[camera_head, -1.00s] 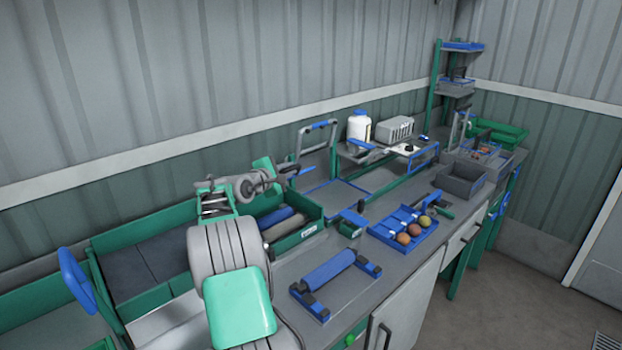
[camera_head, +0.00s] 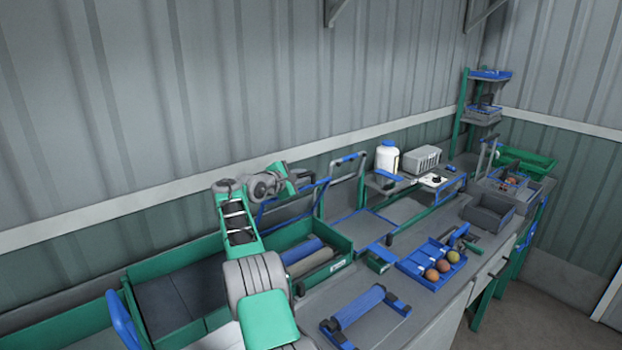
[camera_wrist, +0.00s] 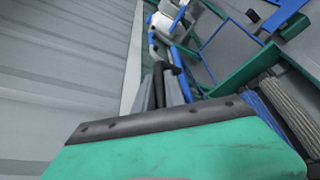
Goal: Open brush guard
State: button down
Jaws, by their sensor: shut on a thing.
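The brush guard (camera_head: 292,206), a blue-edged frame, stands raised at the back of the green brush box (camera_head: 335,266). Blue and grey roller brushes (camera_head: 304,251) lie exposed in the box. My gripper (camera_head: 300,178) is at the guard's upper edge, close to the back wall, and is shut on it. In the wrist view my gripper's fingers (camera_wrist: 162,86) close around a dark bar, with a blue edge beside it. The exact grip is small and partly hidden. The brushes (camera_wrist: 285,105) show at the right of the wrist view.
Another blue-topped frame (camera_head: 347,170) stands just right of the guard. A blue roller stand (camera_head: 362,308) and a blue tray (camera_head: 432,275) with several round fruits sit in front on the bench. A white bottle (camera_head: 387,157) stands farther back. The corrugated wall is close behind.

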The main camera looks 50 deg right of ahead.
jog(key=shift+w+f, duration=0.15)
jog(key=c, duration=1.6)
grip_release()
jog(key=shift+w+a, duration=0.1)
jog(key=shift+a, duration=0.05)
jog(key=shift+o, duration=1)
jog(key=shift+s, duration=0.2)
jog(key=shift+a+b, duration=0.25)
jog(key=shift+b, duration=0.2)
jog(key=b+v, duration=0.2)
jog(key=v, duration=0.5)
jog(key=shift+b, duration=0.35)
